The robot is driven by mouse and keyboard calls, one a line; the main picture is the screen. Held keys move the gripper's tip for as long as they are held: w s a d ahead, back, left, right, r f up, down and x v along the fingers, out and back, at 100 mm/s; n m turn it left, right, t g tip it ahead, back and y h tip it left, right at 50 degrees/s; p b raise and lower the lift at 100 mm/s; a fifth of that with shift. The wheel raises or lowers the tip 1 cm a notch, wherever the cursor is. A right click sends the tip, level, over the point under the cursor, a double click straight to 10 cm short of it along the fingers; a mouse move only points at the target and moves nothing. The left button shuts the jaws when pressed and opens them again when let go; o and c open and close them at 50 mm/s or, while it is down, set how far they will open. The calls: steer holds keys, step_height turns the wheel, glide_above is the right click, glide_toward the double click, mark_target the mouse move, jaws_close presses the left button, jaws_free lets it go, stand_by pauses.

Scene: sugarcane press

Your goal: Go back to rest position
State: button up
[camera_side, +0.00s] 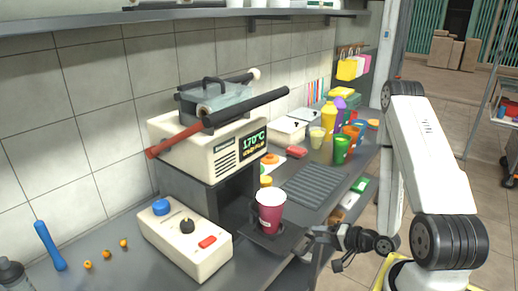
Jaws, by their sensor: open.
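My gripper (312,237) is at the lower middle of the side view, low by the counter's front edge. Its jaws are open, and I see nothing between them. A red cup (270,212) with a pale rim stands upright on the dark tray (262,238) in front of the press. My gripper is to the right of the cup and apart from it.
A cream control box (185,240) with blue, black and red controls stands left of the cup. A grey ribbed mat (314,186) lies behind. Green cups (341,149) and a yellow bottle (329,117) stand further back. The floor at right (490,220) looks clear.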

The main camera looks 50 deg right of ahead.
steer(key=w+n+g, duration=0.1)
steer(key=n, duration=0.1)
steer(key=w+n+g, duration=0.1)
steer(key=n, duration=0.1)
steer(key=w+n+g, duration=0.1)
steer(key=n+g, duration=0.1)
steer(key=shift+w, duration=0.35)
steer(key=s+a+r+n+g, duration=0.1)
steer(key=a+r+n+g, duration=0.6)
steer(key=a+r+n, duration=0.2)
steer(key=a+r, duration=0.2)
steer(key=a, duration=0.2)
steer(key=shift+s+r+h, duration=0.2)
steer(key=shift+r+h, duration=0.15)
steer(key=shift+h, duration=0.05)
